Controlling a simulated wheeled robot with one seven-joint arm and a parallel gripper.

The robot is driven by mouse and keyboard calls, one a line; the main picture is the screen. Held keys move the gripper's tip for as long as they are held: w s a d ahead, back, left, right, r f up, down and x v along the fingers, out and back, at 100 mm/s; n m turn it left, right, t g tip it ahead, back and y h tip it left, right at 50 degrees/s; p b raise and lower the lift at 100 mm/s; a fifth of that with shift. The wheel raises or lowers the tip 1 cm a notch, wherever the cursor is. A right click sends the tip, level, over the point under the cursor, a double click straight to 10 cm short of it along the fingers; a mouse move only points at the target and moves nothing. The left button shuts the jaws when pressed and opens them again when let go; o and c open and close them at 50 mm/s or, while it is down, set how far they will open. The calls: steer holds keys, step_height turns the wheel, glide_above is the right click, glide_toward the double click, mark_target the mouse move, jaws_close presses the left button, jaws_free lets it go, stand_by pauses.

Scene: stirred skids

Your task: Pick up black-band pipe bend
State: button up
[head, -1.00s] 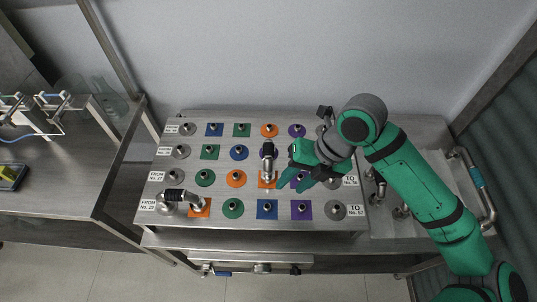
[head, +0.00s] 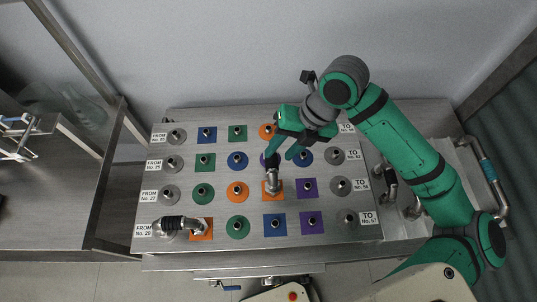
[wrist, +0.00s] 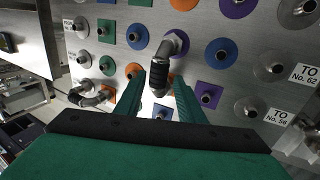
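A black-band pipe bend (head: 271,180) sits mid-board, one end at an orange square of the third row, its black band toward the back. In the wrist view this bend (wrist: 163,78) reaches up between my fingertips. My gripper (head: 285,153) is open at its back end, with a finger on either side in the wrist view (wrist: 169,76); I cannot tell whether they touch it. Another bend with a black band (head: 178,223) lies at the board's front left, from a grey disc to an orange square; it also shows in the wrist view (wrist: 88,97).
The metal board (head: 150,205) carries rows of coloured fittings with upright stubs, and FROM and TO labels at its sides. A bench (head: 50,180) stands at the left.

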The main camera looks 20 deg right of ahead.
mark_target(267, 167)
steer(key=x, duration=1)
steer(key=shift+a, duration=0.1)
jaws_close()
